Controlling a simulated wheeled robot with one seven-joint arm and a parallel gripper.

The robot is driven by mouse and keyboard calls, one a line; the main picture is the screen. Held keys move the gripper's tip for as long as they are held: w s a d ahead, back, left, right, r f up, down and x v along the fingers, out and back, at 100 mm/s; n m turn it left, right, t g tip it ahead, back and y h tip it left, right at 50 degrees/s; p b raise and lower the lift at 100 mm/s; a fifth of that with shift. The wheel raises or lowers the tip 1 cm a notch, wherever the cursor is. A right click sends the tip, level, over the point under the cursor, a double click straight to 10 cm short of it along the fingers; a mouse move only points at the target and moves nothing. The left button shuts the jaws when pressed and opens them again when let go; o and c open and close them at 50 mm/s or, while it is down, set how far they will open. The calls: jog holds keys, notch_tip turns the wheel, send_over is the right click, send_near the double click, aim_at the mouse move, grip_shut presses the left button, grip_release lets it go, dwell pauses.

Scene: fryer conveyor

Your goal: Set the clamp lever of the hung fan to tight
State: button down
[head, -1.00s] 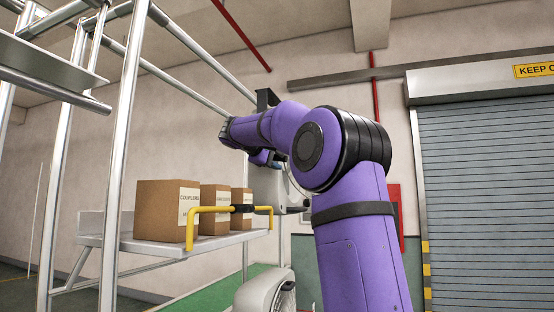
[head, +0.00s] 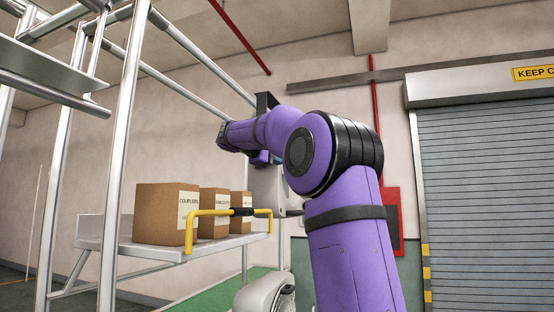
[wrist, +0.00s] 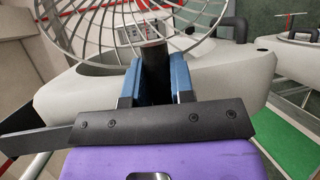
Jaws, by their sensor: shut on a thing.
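In the wrist view my gripper (wrist: 154,82) is shut, its two blue pads on either side of a black upright piece (wrist: 154,58) that looks like the clamp lever. Its lower end is hidden between the pads. The fan's wire cage (wrist: 95,25) spans the top of the view, with a pale grey body (wrist: 80,95) behind and around the fingers. In the head view my arm covers the gripper and the lever. A pale grey housing (head: 265,185) shows in part below my wrist. Whether the lever stands at tight cannot be read.
A shelf (head: 130,247) with several cardboard boxes (head: 165,212) stands left of my arm, with a yellow bar (head: 205,212) at its front edge. Metal posts (head: 122,150) rise at the left. Another grey unit (head: 265,295) sits low below my arm. A roller shutter (head: 485,200) is at the right.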

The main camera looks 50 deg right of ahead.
jog(key=c, duration=1)
grip_release()
jog(key=a, duration=0.3)
jog(key=a+r, duration=0.1)
jog(key=a, duration=0.6)
jog(key=shift+w+a+r, duration=0.3)
jog(key=shift+r, duration=0.1)
